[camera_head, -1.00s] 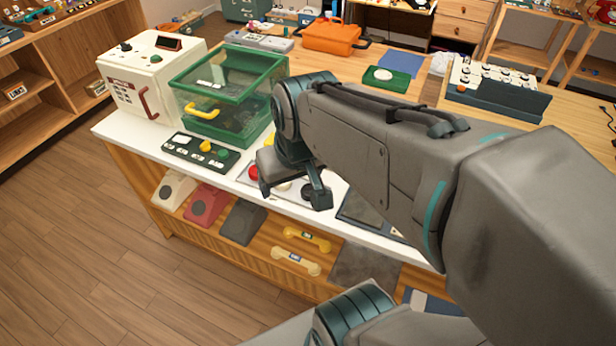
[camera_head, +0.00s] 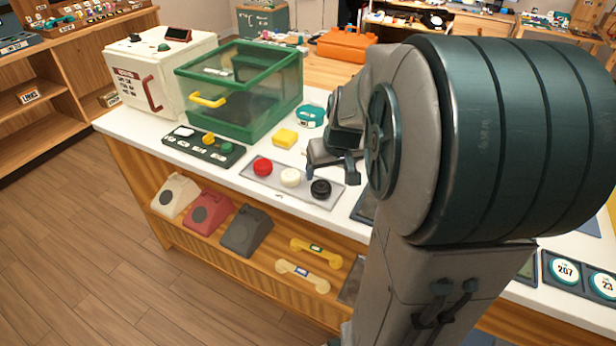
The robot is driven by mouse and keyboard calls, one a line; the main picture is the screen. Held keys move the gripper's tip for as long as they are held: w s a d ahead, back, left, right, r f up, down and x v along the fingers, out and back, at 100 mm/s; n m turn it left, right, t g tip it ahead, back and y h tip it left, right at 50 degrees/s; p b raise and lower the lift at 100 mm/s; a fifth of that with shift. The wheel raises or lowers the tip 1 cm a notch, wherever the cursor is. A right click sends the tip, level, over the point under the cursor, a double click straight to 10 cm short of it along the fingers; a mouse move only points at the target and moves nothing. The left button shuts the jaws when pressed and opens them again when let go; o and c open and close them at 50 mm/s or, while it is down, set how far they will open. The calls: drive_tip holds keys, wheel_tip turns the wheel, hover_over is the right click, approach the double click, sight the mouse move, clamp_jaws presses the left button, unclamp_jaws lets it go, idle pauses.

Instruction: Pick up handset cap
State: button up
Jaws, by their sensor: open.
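Three round caps lie in a row on a shallow grey tray (camera_head: 333,203) on the white counter: a red cap (camera_head: 262,166), a white cap (camera_head: 290,177) and a black cap (camera_head: 320,189). The pictures do not show which of them is the handset cap. My gripper (camera_head: 333,170) is just behind the tray, near the white and black caps, with its fingers apart. I see nothing between the fingers. My arm hides the counter to the right of the gripper.
A green clear-sided case (camera_head: 240,92) and a white box (camera_head: 155,75) stand at the back left. A switch panel (camera_head: 204,146), a yellow block (camera_head: 285,138) and a teal round object (camera_head: 310,116) are near the tray.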

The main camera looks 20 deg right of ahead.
sight(322, 186)
drive_tip(key=x, duration=0.8)
drive_tip(key=shift+w+a+f+b, duration=0.15)
drive_tip(key=shift+w+f+b, duration=0.15)
drive_tip(key=shift+f+b, duration=0.05)
drive_tip(key=c, duration=1)
